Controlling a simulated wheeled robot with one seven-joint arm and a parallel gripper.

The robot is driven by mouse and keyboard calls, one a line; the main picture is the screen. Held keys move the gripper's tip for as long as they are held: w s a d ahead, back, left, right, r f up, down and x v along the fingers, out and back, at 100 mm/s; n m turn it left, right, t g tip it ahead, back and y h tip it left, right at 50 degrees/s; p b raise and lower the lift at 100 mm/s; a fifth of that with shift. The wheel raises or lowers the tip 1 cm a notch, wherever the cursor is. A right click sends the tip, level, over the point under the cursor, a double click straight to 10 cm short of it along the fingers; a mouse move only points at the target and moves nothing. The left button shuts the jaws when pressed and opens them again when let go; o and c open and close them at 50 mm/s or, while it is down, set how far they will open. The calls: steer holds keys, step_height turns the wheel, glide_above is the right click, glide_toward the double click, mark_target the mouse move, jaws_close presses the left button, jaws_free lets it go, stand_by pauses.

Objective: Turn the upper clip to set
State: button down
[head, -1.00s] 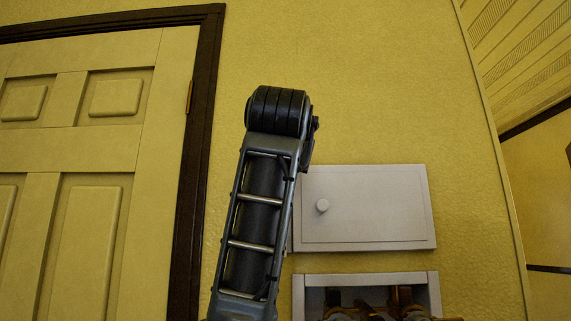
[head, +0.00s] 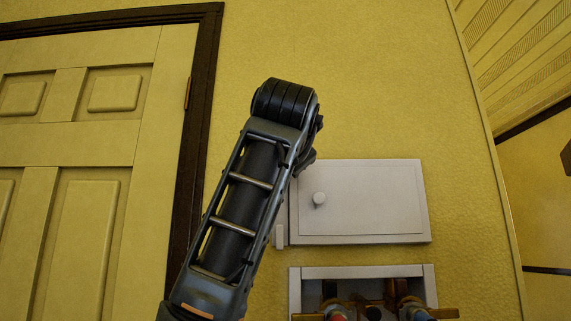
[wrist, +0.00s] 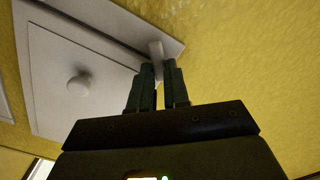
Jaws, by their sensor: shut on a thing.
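The closed white cabinet (head: 375,205) with a round knob (head: 319,199) is on the yellow wall in the head view. In the wrist view the cabinet door (wrist: 50,50) fills the upper left. My gripper (wrist: 163,68) is at the door's edge, its two fingers closed around a small pale clip (wrist: 156,48), which I take as the upper clip. The fingers cover part of it, so its exact angle is hard to tell. A second small pale clip (head: 280,236) shows at the cabinet's lower left edge in the head view.
An open white wall box (head: 294,290) with valves and pipes (head: 410,308) lies just below the cabinet. A panelled door (head: 75,145) with a dark frame (head: 200,140) stands at left. The wall above and right of the cabinet is clear.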

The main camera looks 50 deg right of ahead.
steer(key=shift+s+d+f+m+b, duration=0.1)
steer(key=shift+f+m+b, duration=0.2)
steer(key=shift+m, duration=1.05)
steer(key=shift+s+d+f+m+b, duration=0.1)
steer(key=shift+f+m+b, duration=0.2)
steer(key=shift+m, duration=1.1)
steer(key=shift+s+f+m+b, duration=0.1)
steer(key=shift+f+m+b, duration=0.15)
steer(key=shift+m, duration=1.1)
steer(key=c, duration=1.1)
jaws_free()
steer(key=shift+a, duration=0.1)
steer(key=b+v, duration=0.2)
steer(key=v, duration=0.5)
steer(key=shift+s+a, duration=0.25)
